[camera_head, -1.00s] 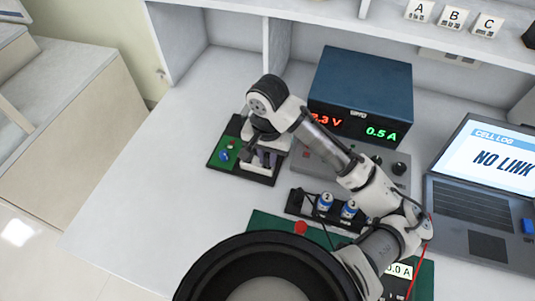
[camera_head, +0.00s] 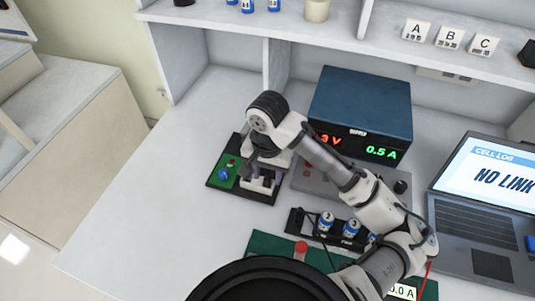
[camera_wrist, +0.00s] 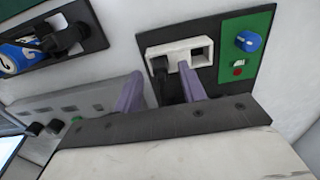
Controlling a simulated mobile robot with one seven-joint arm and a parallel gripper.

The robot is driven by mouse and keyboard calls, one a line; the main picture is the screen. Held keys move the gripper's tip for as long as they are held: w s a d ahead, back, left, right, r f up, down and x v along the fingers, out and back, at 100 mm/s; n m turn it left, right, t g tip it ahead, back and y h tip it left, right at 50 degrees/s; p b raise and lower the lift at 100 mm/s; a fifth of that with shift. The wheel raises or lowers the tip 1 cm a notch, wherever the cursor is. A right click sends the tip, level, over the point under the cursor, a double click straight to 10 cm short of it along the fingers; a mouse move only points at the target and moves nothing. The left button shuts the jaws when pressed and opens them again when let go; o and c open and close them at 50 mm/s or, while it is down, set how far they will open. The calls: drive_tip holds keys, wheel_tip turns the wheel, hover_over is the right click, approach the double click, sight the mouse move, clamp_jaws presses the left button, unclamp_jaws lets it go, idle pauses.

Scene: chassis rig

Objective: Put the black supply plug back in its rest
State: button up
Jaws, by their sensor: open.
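A white two-slot block (camera_wrist: 204,46), which looks like the rest, is fixed on a black board (camera_wrist: 262,80). It also shows below my gripper in the head view (camera_head: 262,186). What looks like the black plug (camera_wrist: 158,67) sits at the block's left slot in the wrist view; how deep it sits I cannot tell. The right slot looks empty. My gripper (camera_wrist: 161,73) is open, its purple fingers apart on either side of the black plug. In the head view my gripper (camera_head: 256,168) is over the board and hides part of it.
A green panel (camera_wrist: 254,22) with a blue knob (camera_wrist: 249,41) is beside the block. A black rack (camera_head: 295,222) holds blue cells, with a black fitting (camera_wrist: 67,38) on it. A blue supply (camera_head: 362,100) and a laptop (camera_head: 480,215) stand right. The left bench is clear.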

sight(268, 178)
wheel_tip(268, 178, up, 12)
drive_tip(key=shift+p, duration=0.3)
drive_tip(key=shift+s, duration=0.1)
idle(0.4)
